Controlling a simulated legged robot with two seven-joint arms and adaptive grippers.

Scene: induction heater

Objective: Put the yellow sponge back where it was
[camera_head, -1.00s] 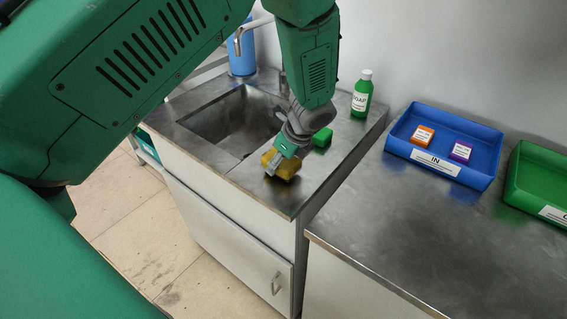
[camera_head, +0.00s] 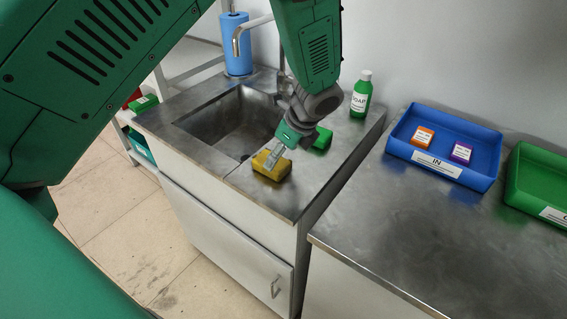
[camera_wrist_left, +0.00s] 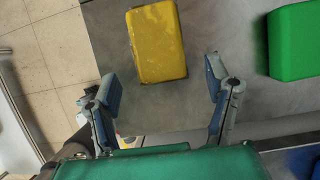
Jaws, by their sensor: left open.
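The yellow sponge (camera_head: 272,167) lies flat on the steel counter to the right of the sink basin, near the counter's front edge. It also shows in the left wrist view (camera_wrist_left: 156,43), lying beyond the fingertips. My left gripper (camera_head: 270,161) is above and just behind the sponge in the head view. In the left wrist view my left gripper (camera_wrist_left: 160,75) is open, with one finger on each side and nothing between them except the sponge's near end close by. My right gripper is in neither view.
A green sponge (camera_head: 322,138) lies behind the yellow one, beside the gripper. A green soap bottle (camera_head: 361,96) stands at the back. The sink basin (camera_head: 228,125) is left. A blue IN tray (camera_head: 394,147) and a green tray (camera_head: 513,180) rest on the right counter.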

